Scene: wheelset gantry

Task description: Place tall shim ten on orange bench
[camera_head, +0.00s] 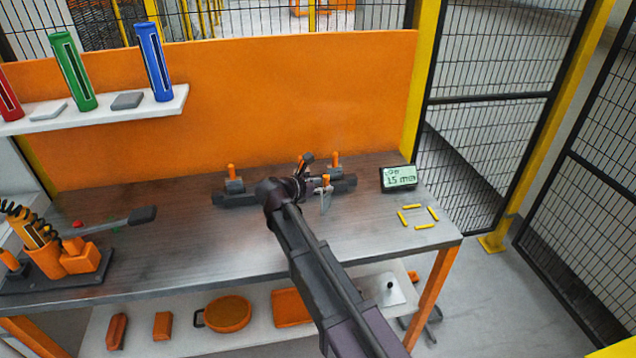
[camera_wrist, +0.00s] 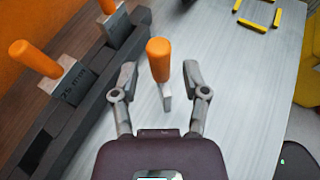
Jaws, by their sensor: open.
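A shim with an orange round handle (camera_wrist: 158,60) and a thin grey plate stands between my fingers in the wrist view. It appears upright on the bench top; no label on it is readable, so I cannot tell if it is shim ten. My gripper (camera_wrist: 160,76) is open, one finger on each side of the handle, with gaps visible. In the head view my gripper (camera_head: 317,176) is over the bench (camera_head: 190,230), just right of the rack's middle. Two other orange-handled shims (camera_head: 231,172) (camera_head: 335,160) sit in the dark rack (camera_head: 235,198); one reads 25 mm in the wrist view (camera_wrist: 72,84).
A small display (camera_head: 399,178) reading about 15 mm stands at the right. Yellow corner marks (camera_head: 418,216) outline a bare patch in front of it. An orange-based lever tool (camera_head: 75,258) occupies the left end. An orange panel (camera_head: 300,100) rises behind.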

